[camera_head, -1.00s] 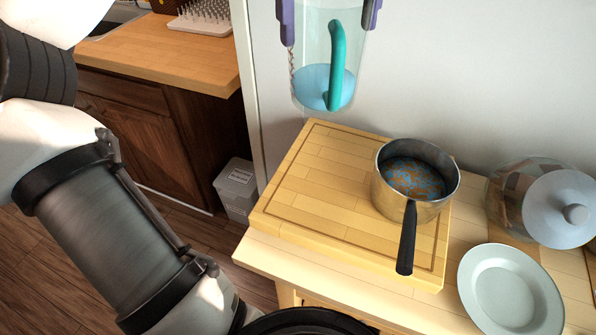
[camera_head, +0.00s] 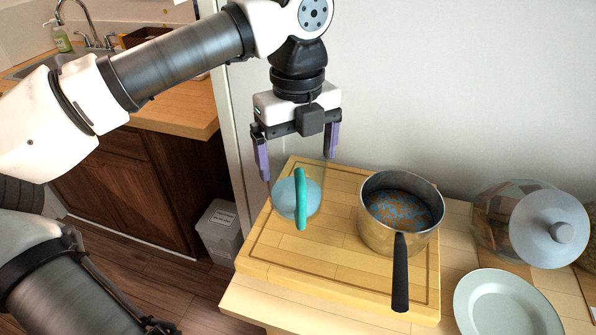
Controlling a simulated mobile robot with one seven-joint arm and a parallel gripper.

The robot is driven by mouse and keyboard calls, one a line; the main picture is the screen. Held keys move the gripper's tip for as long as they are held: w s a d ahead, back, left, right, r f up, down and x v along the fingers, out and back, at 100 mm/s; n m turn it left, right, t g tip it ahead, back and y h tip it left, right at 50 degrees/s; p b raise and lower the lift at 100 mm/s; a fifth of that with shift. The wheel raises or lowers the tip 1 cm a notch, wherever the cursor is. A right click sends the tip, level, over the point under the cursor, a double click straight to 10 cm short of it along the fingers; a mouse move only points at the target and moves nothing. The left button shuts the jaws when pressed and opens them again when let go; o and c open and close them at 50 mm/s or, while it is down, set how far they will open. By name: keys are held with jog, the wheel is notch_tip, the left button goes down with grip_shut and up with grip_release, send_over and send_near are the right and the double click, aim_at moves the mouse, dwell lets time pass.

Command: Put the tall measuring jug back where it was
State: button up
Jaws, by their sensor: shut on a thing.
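The tall measuring jug (camera_head: 313,208) is clear, with a teal handle (camera_head: 300,198) facing me and blue liquid low inside. It is upright over the left part of the wooden board (camera_head: 262,250). My gripper (camera_head: 297,155) comes from above, its two purple fingers on either side of the jug's upper part, shut on it. I cannot tell whether the jug's base touches the board or hangs just above it.
A steel saucepan (camera_head: 380,235) with orange bits in blue liquid stands on the board right of the jug, its black handle (camera_head: 400,272) toward me. A lidded glass jar (camera_head: 497,217) and a pale plate (camera_head: 505,308) are farther right. A wall stands behind.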

jog(key=shift+f+p, duration=0.3)
jog(key=shift+f, duration=2.15)
jog(key=shift+f, duration=0.1)
jog(key=o, duration=1.5)
notch_tip(320, 180, up, 12)
jog(key=shift+r+b, duration=0.25)
jog(key=shift+b, duration=0.85)
